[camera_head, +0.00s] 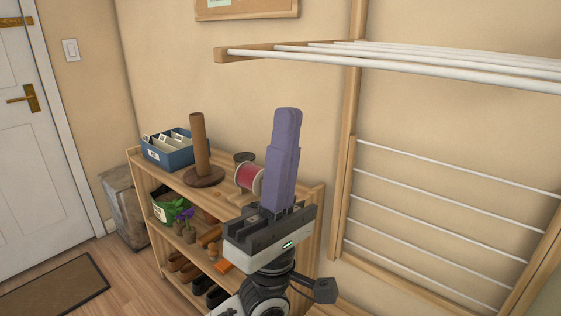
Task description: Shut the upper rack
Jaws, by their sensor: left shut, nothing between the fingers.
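The upper rack (400,69), with white rods and a wooden end bar, is folded out from the wall, sticking out nearly level at the upper right. Its right end runs out of the picture. The lower rack (345,192), with a wooden frame and white rods, lies close along the wall below it. My left gripper (288,113) has purple fingers pointing up. They are shut together with nothing between them. In the picture the fingertips are below the upper rack's left part and appear apart from it. My right gripper is not in view.
A wooden shelf (143,185) stands against the wall behind my left gripper. It holds a blue file box (168,155), a brown paper-towel-like post (198,145), a red spool (248,178), plants and shoes. A door (30,150) and doormat (55,288) are at left.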

